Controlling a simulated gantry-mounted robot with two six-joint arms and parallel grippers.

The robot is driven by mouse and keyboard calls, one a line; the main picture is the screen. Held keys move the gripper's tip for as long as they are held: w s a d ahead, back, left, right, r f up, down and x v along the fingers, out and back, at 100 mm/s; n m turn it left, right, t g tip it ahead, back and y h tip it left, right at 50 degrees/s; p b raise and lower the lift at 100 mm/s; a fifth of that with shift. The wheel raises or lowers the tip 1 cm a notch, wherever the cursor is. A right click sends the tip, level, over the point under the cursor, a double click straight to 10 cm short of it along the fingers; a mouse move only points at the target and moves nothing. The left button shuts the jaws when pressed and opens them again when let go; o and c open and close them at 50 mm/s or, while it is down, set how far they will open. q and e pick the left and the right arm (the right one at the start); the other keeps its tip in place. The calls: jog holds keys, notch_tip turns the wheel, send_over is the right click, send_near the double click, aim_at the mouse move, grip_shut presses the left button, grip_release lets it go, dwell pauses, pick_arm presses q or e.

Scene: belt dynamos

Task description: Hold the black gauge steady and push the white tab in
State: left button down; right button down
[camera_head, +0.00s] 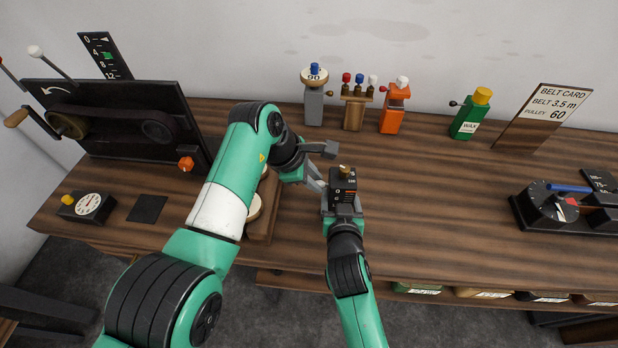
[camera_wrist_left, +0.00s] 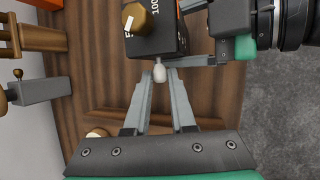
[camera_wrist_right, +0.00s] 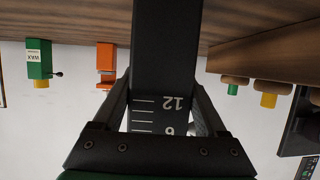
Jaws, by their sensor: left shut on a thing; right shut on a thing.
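The black gauge (camera_head: 343,182) is a small upright block with a brass knob on top and white markings. My right gripper (camera_head: 342,208) is shut on it from the front side. In the right wrist view the gauge (camera_wrist_right: 166,45) stands between the fingers, with a white scale low on its face. The white tab (camera_wrist_left: 160,73) sticks out of the gauge's side in the left wrist view. My left gripper (camera_wrist_left: 160,80) is shut on the tab, its fingertips close to the gauge. In the head view the tab is too small to make out.
Behind stand a grey stand with a blue knob (camera_head: 314,100), a small wooden stand (camera_head: 354,112), an orange dispenser (camera_head: 394,110) and a green wax bottle (camera_head: 470,115). A black belt machine (camera_head: 115,125) is at left.

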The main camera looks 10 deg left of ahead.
pick_arm(q)
jog(key=shift+d, duration=0.2)
pick_arm(e)
jog(key=shift+s+f, duration=0.1)
jog(key=shift+f, duration=0.3)
pick_arm(q)
jog(key=c, duration=0.7)
grip_release()
jog(key=shift+c, duration=0.2)
jog(key=shift+a+r, duration=0.2)
jog(key=shift+r, duration=0.3)
jog(key=v, duration=1.1)
